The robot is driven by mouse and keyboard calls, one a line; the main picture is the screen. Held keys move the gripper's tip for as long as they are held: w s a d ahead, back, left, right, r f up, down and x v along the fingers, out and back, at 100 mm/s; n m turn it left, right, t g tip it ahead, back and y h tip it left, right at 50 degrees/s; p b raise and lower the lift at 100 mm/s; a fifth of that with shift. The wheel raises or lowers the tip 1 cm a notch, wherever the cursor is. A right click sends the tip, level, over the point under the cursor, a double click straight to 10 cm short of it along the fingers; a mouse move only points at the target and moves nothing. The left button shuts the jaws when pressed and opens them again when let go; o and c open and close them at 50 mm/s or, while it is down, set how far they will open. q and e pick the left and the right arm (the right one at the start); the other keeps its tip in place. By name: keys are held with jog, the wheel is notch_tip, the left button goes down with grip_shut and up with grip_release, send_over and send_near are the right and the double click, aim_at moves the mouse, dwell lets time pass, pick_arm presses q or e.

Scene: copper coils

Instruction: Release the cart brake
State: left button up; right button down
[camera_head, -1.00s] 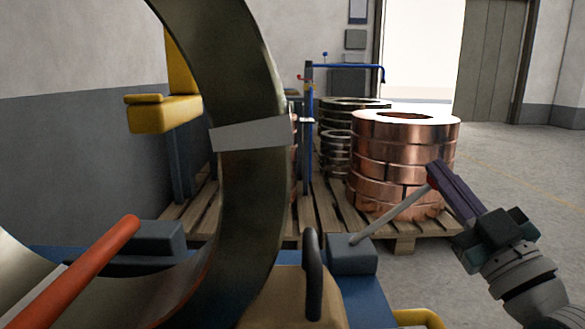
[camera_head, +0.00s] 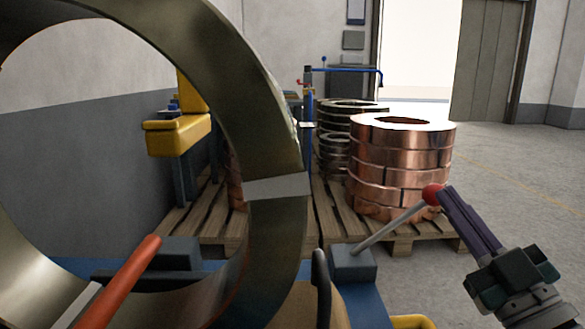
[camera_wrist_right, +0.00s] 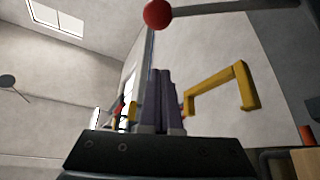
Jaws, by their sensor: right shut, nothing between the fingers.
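The lever is a thin grey rod (camera_head: 392,227) with a red ball knob (camera_head: 432,194), rising to the right from a grey box (camera_head: 352,264) on the blue cart frame (camera_head: 362,303). My right gripper (camera_head: 449,194) is shut and empty. Its purple fingers point up and left, with their tips right beside the knob; I cannot tell if they touch. In the right wrist view the knob (camera_wrist_right: 158,14) is beyond the fingertips (camera_wrist_right: 163,73), and the rod is partly hidden behind the fingers. My left gripper is not in view.
A large metal ring (camera_head: 277,215) stands close at the left and blocks much of the view. An orange-red bar (camera_head: 120,282) is at lower left. Behind, copper coils (camera_head: 400,160) sit on a pallet (camera_head: 330,215). The floor at right is clear.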

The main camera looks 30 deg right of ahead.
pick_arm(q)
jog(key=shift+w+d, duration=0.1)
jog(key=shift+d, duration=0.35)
pick_arm(e)
jog(key=v, duration=0.4)
jog(key=shift+s+d+f, duration=0.1)
jog(key=shift+s+d, duration=0.05)
jog(key=shift+s, duration=0.15)
jog(key=shift+w, duration=0.1)
